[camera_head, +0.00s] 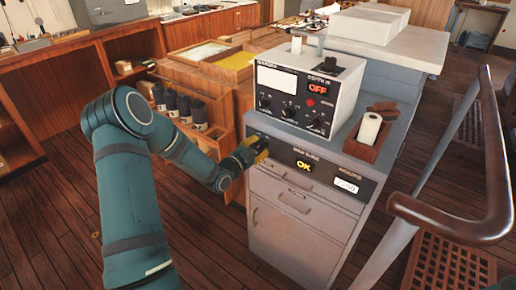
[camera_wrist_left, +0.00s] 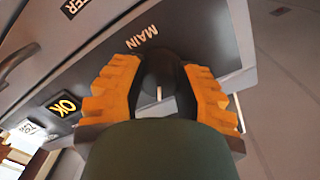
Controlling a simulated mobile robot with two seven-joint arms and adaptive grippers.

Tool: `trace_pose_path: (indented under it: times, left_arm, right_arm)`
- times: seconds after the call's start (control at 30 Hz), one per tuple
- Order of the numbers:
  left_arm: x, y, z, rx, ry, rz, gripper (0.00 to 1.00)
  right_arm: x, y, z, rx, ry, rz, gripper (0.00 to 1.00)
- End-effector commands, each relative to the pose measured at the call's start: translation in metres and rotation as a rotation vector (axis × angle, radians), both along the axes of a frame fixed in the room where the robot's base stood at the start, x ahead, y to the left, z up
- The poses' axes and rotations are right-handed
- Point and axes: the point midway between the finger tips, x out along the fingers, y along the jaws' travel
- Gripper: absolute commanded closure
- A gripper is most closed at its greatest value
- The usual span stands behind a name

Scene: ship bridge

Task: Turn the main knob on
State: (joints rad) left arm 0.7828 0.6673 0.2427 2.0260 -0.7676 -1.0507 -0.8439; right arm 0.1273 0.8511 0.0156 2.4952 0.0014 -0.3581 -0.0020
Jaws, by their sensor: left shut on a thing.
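The main knob (camera_wrist_left: 160,70) is black and sits on the dark panel under the printed word MAIN in the left wrist view. My left gripper (camera_wrist_left: 158,90) has orange fingers on both sides of the knob and is shut on it. In the head view my left gripper (camera_head: 255,148) is at the left end of the panel on the grey cabinet (camera_head: 290,230), and its fingers hide the knob there. Right of it the panel (camera_head: 275,148) shows a yellow OK sign (camera_head: 303,166), which also shows in the wrist view (camera_wrist_left: 63,106). My right gripper is not in view.
A white instrument box (camera_head: 345,95) with a red OFF display (camera_head: 318,88) stands on the cabinet. A wooden holder (camera_head: 368,143) with a white roll is beside it. Wooden shelves with dark bottles (camera_head: 185,107) stand at left. A brown handrail (camera_head: 455,220) runs at right.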

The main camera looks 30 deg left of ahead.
Motion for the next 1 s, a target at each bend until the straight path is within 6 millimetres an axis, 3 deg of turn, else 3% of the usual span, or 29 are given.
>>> trace_pose_path:
  times: [0.13,0.17,0.23,0.27,0.67,1.0]
  left_arm:
    - [0.001,0.001,0.002,0.002,-0.004,0.003,1.00]
    - [0.001,0.002,0.002,0.001,-0.004,0.003,0.62]
    - [0.001,0.002,0.001,0.001,-0.004,0.003,0.37]
    - [0.001,0.001,0.001,0.001,-0.003,0.002,0.33]
    - [-0.006,0.002,0.000,0.000,0.000,0.001,0.33]
    - [-0.067,0.008,0.004,0.000,0.000,0.004,0.33]
  right_arm:
    - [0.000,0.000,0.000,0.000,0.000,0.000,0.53]
    - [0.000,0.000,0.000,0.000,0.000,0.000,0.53]
    - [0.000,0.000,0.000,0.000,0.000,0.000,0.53]
    - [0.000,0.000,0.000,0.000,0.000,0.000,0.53]
    - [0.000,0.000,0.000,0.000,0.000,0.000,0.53]
    - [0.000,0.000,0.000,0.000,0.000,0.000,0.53]
